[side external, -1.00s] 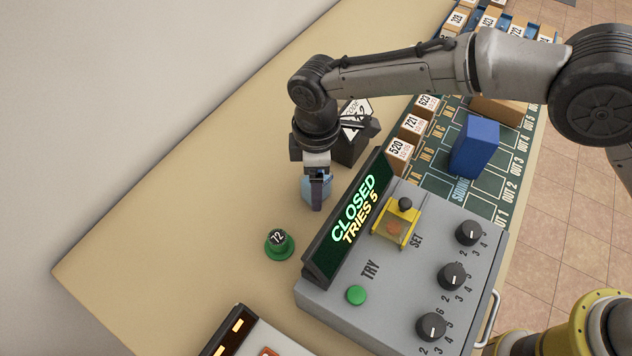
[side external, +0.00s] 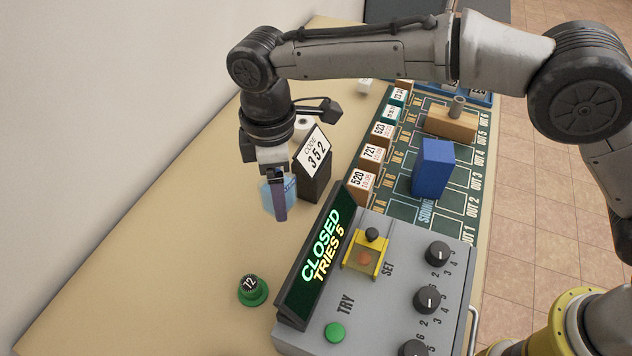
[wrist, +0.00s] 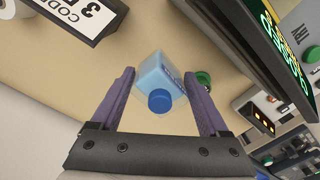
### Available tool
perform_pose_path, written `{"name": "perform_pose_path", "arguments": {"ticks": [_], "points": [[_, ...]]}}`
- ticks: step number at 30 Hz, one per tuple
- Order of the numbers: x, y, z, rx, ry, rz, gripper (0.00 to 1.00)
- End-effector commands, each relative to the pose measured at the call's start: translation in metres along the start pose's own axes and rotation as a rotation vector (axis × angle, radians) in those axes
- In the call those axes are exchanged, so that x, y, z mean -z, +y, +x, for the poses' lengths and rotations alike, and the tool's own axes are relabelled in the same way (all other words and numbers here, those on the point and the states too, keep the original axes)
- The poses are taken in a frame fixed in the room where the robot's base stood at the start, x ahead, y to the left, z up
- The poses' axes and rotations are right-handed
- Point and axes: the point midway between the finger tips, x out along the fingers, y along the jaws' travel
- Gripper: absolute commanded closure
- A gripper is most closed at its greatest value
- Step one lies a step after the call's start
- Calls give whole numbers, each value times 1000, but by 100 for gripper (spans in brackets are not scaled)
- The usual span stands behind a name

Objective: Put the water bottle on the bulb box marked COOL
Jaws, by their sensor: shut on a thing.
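My gripper (side external: 279,196) points down at the far side of the console and is shut on the water bottle (side external: 268,199). The bottle is pale, see-through blue, and one finger hides part of it in the side view. In the wrist view the bottle (wrist: 158,77) sits between my purple-grey fingers (wrist: 160,90), its dark blue cap towards the camera. How high its base is over the table is hard to tell. I cannot make out a bulb box marked COOL in either view.
A dark block with a card reading CODE 352 (side external: 315,150) stands close to the right of my gripper. The grey console (side external: 385,275) with a CLOSED, TRIES 5 display (side external: 322,250) is nearer. Bare table (side external: 185,230) lies left.

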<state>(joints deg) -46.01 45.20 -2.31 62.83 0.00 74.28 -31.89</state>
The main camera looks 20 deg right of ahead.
Motion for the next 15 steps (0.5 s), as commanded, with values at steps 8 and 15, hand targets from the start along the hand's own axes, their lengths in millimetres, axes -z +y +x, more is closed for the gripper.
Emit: {"name": "perform_pose_path", "arguments": {"ticks": [8, 15], "points": [[-8, 10, -17, -2, 4, 23, 82], [-70, 46, -76, -4, 6, 142, 82]]}}
